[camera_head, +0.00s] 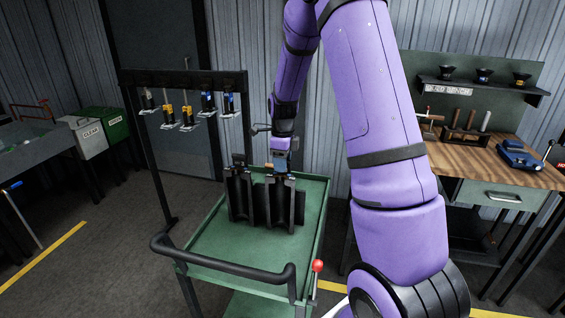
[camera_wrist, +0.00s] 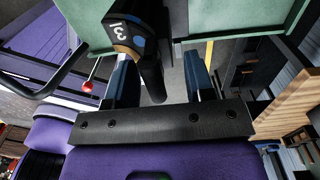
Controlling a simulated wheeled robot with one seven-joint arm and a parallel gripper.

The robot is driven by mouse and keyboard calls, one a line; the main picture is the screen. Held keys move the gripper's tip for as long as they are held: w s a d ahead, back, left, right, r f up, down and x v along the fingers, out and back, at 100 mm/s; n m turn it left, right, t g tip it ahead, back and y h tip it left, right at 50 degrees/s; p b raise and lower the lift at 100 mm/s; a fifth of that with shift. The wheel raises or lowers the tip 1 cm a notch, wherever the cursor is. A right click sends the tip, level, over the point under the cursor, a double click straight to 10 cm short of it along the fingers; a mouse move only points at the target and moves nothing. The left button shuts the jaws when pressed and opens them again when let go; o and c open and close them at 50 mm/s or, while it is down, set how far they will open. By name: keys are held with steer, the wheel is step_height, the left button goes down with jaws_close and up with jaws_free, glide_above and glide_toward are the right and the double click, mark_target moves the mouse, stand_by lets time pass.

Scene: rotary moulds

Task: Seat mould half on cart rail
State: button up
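The green cart (camera_head: 215,262) stands in the middle of the head view. Black mould halves stand upright on it: one at the left (camera_head: 238,195) and one at the right (camera_head: 284,205), below my gripper (camera_head: 281,158). In the wrist view my gripper (camera_wrist: 160,85) has its two dark blue fingers spread apart. Contact with the fingers is unclear. I cannot make out the rail or the seating at the mould bases.
The cart has a black push handle (camera_head: 222,262) and a red-knobbed lever (camera_head: 317,266). A black rack (camera_head: 185,78) with hanging tools stands behind left. A wooden workbench (camera_head: 505,163) is at the right. The front of the cart tray is bare.

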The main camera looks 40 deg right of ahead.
steer(key=shift+s+f, duration=0.1)
steer(key=shift+f, duration=0.05)
step_height(320, 180, up, 11)
steer(key=shift+w+d, duration=0.15)
steer(key=shift+w, duration=0.05)
stand_by(0.4)
step_height(320, 180, up, 7)
stand_by(1.1)
stand_by(0.4)
